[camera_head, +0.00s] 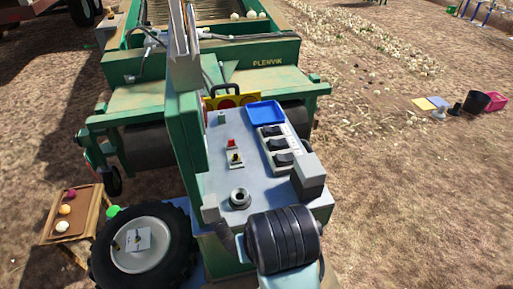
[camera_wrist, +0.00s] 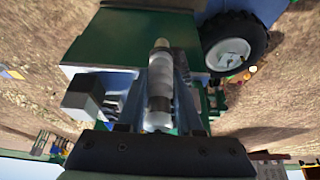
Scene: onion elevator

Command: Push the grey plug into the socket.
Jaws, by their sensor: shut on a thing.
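In the wrist view my gripper (camera_wrist: 161,80) is shut on the grey plug (camera_wrist: 158,121), a pale cylinder with a dark band held lengthwise between the two fingers. Its rounded pale end reaches past the fingertips, over the green cabinet (camera_wrist: 100,38). In the head view a round metal ring with a dark centre, which looks like the socket (camera_head: 239,199), sits on the near part of the grey control panel (camera_head: 215,178). My dark ribbed arm link stands in front of the panel's near edge there and hides most of the gripper and the plug. I cannot tell whether plug and socket touch.
The panel carries a grey block (camera_head: 309,171), a row of black switches (camera_head: 277,145), a small red-and-black switch (camera_head: 233,152) and a blue tray (camera_head: 266,114). A large wheel (camera_head: 140,245) and a wooden stand (camera_head: 73,215) are at the left.

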